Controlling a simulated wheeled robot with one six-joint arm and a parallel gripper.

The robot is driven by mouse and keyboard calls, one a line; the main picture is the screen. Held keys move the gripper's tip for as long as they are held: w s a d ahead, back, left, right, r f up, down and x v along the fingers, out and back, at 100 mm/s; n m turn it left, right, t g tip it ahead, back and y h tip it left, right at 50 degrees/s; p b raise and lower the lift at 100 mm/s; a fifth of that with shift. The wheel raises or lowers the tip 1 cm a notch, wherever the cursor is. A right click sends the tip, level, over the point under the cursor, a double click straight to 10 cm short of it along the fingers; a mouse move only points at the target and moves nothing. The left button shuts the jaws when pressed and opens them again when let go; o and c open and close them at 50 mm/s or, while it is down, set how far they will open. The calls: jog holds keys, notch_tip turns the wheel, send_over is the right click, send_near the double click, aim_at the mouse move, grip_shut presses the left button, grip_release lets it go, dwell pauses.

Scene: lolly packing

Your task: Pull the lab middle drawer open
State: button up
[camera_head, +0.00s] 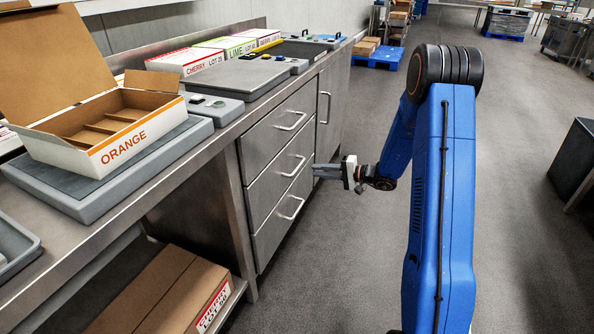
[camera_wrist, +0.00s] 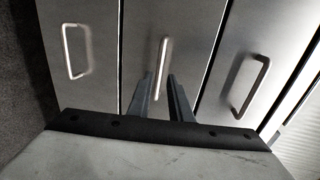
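The middle drawer (camera_head: 273,185) is in a stack of three grey drawers under the counter and sits flush with its neighbours. Its silver bar handle (camera_head: 294,166) faces my gripper (camera_head: 315,171), which is level with it and just out from the front. In the wrist view, the fingers of my gripper (camera_wrist: 161,77) stand apart with a gap. The middle handle (camera_wrist: 163,55) lines up with that gap and runs along it. Nothing is gripped. I cannot tell whether the fingertips reach past the bar.
The top drawer handle (camera_head: 291,122) and bottom drawer handle (camera_head: 291,208) stick out above and below. A cabinet door (camera_head: 331,95) adjoins on the far side. The steel counter (camera_head: 200,150) carries an orange-labelled box (camera_head: 70,150). The floor (camera_head: 330,260) in front is clear.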

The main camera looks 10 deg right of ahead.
aim_at(297, 168)
jog(key=x, duration=1)
jog(key=shift+a, duration=0.1)
grip_shut()
